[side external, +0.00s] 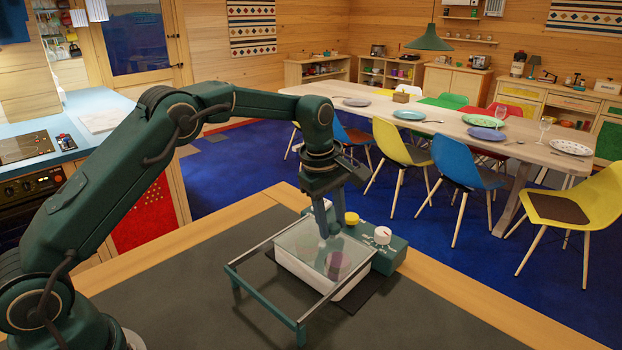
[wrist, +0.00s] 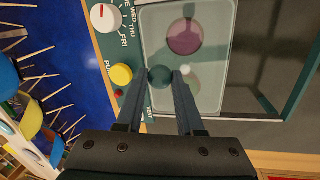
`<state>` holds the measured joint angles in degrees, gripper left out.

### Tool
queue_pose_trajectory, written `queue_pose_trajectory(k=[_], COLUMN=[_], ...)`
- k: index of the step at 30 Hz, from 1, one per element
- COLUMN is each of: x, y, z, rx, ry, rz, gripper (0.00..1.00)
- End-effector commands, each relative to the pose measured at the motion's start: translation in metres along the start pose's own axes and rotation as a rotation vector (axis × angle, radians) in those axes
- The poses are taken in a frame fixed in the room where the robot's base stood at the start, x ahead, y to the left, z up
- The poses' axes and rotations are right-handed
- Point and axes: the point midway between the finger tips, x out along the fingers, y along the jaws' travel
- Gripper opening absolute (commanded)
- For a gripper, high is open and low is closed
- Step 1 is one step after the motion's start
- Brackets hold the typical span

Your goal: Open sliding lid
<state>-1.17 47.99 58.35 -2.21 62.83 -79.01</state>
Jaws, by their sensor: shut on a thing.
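The sliding lid (side external: 312,250) is a clear glass-like panel over a white box (side external: 343,291); it also shows in the wrist view (wrist: 208,95). Green rails (side external: 262,286) run along both sides and extend past the box. A dark green round knob (wrist: 160,76) sits at the lid's edge. My gripper (side external: 331,236) points down at the lid's far-left part, its fingers shut on the knob in the wrist view (wrist: 161,79). A purple round thing (wrist: 186,37) and a small pale one (wrist: 190,72) show through the lid.
A green panel (side external: 390,253) beside the box carries a white dial (side external: 382,235) and a yellow button (side external: 351,218), close to my fingers. The rails' near end stands over bare dark mat (side external: 205,295). The dining table (side external: 450,125) and chairs stand well beyond.

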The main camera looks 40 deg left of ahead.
Motion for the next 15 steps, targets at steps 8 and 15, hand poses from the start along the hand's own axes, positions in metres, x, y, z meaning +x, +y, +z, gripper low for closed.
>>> queue_pose_trajectory(k=[8,15], x=[-0.005,-0.009], y=[-0.011,-0.033], z=[0.002,0.007], rx=[0.000,0.000], ry=[0.001,0.001], rz=[0.004,0.005], gripper=[0.00,0.00])
